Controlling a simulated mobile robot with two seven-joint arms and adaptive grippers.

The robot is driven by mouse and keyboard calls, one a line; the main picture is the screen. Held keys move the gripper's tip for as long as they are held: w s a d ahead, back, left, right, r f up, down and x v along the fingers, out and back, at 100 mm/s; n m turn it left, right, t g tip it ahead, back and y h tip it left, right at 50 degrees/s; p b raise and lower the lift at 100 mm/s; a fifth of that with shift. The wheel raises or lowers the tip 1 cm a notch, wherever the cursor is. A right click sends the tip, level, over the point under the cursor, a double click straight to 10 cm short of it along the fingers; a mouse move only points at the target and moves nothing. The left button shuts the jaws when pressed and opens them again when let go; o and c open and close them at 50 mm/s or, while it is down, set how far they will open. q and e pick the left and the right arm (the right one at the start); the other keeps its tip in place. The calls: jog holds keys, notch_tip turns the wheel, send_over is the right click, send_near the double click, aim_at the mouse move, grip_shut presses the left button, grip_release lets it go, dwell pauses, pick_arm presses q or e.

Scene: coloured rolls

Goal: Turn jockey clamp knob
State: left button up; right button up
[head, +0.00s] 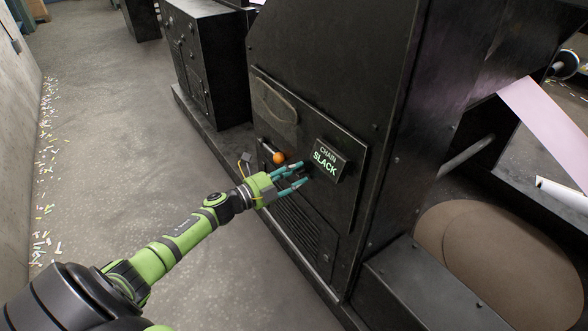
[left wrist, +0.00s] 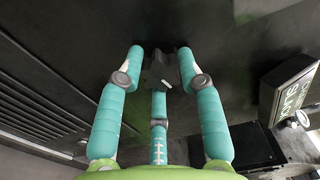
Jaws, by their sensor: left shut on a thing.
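The clamp knob (left wrist: 160,66) is a dark lobed knob on the black machine panel, with a small pale mark on it. In the left wrist view it sits between the teal fingers of my left gripper (left wrist: 161,75). In the head view my left gripper (head: 303,174) reaches the panel just left of the lit sign, and its fingers mostly hide the knob. The gripper is shut on the knob. My right gripper is in neither view.
A sign reading "CHAIN SLACK" (head: 325,161) juts from the panel close to the fingers. Vent slots (head: 297,227) lie below. Grey floor (head: 110,110) is open at left, with paper scraps (head: 45,170) along the wall.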

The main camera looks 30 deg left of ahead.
pick_arm(q)
jog(key=n+p, duration=0.1)
jog(key=n, duration=0.1)
jog(key=n+p, duration=0.1)
jog(key=n, duration=0.2)
jog(key=n+p, duration=0.1)
jog(key=n, duration=0.2)
jog(key=shift+w+a+r, duration=0.15)
jog(key=shift+a+r, duration=0.1)
jog(key=shift+a, duration=0.05)
jog(key=shift+n+p, duration=0.3)
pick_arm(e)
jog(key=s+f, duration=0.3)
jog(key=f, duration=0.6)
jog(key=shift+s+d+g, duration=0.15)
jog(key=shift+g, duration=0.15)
pick_arm(q)
jog(key=shift+f, duration=0.1)
jog(key=o, duration=1.2)
jog(key=shift+c, duration=0.2)
jog(key=shift+f, duration=0.2)
jog(key=shift+d, duration=0.15)
